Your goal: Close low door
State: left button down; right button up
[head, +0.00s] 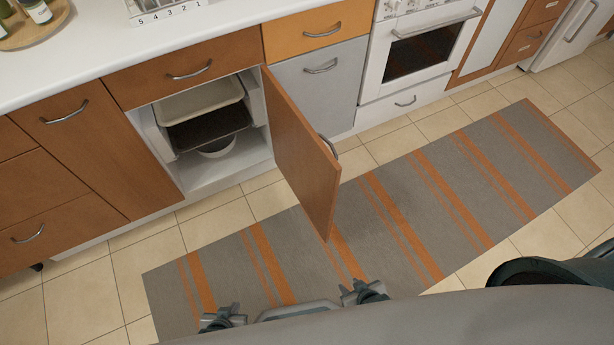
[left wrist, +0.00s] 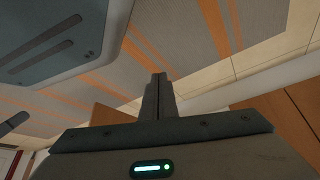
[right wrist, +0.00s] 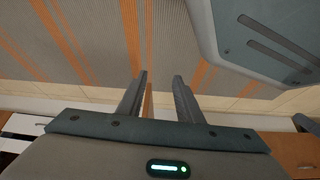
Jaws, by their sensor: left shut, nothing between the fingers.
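The low door (head: 299,152) is a brown cabinet door with a curved metal handle (head: 328,146) near its free edge. It stands wide open, swung out over the rug from the right side of its cabinet (head: 226,168). Inside the open cabinet are a pale tray (head: 199,101), a dark tray below it and a white bowl (head: 217,148). My left gripper (head: 222,318) is low at the bottom of the head view; its fingers are together and empty in the left wrist view (left wrist: 158,82). My right gripper (head: 362,292) is apart from the door, with fingers spread in the right wrist view (right wrist: 160,82).
A grey rug with orange stripes (head: 405,200) lies on the tiled floor before the cabinets. A grey-fronted cabinet (head: 322,85) and a white oven (head: 420,50) stand right of the open cabinet. A brown closed door (head: 95,145) is to its left.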

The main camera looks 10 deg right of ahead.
aim_at(310, 170)
jog(key=k, duration=0.9)
jog(key=u, duration=1.5)
jog(key=i+l, duration=0.1)
jog(key=l, duration=1.85)
jog(key=i+l, duration=0.15)
jog(key=l, duration=0.8)
jog(key=i+l, duration=0.1)
jog(key=l, duration=0.85)
